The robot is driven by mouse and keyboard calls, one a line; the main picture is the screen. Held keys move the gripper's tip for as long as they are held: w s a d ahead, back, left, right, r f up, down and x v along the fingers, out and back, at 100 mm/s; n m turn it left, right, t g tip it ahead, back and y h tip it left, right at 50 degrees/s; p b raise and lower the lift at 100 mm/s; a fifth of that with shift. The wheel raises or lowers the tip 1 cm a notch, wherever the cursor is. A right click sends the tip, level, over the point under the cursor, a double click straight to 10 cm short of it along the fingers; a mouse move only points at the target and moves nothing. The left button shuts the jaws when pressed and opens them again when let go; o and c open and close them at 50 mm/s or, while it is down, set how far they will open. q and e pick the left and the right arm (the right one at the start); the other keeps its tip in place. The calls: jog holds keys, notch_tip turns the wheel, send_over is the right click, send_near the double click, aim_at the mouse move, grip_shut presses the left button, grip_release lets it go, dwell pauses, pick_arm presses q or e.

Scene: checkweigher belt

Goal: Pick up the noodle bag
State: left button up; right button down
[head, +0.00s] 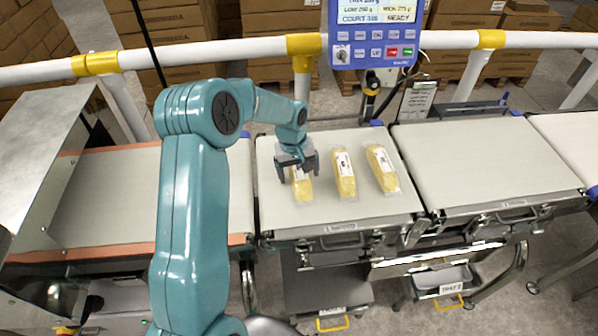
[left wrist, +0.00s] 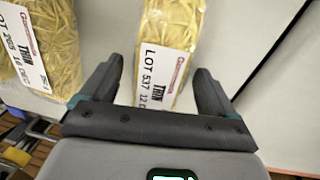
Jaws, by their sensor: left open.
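Three clear-wrapped yellow noodle bags with white labels lie side by side on the middle belt section. They are the left bag (head: 303,190), the middle bag (head: 344,179) and the right bag (head: 383,170). My left gripper (head: 298,172) is open above the left bag, covering its far part. In the left wrist view, one bag (left wrist: 177,35) reads "THIN" and "LOT 537", and its near end lies between the spread fingers (left wrist: 160,70). Neither finger visibly touches it. Another noodle bag (left wrist: 52,38) lies outside the left finger. My right gripper is not in view.
A blue display unit (head: 375,35) hangs behind the belt near a white rail (head: 225,52). A metal hood (head: 45,150) stands at the left. The right belt section (head: 480,155) is clear. Trays (head: 443,280) sit below; cartons stand behind.

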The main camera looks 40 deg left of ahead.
pick_arm(q)
jog(key=c, duration=1.2)
jog(key=shift+c, duration=0.7)
jog(key=shift+r, duration=0.1)
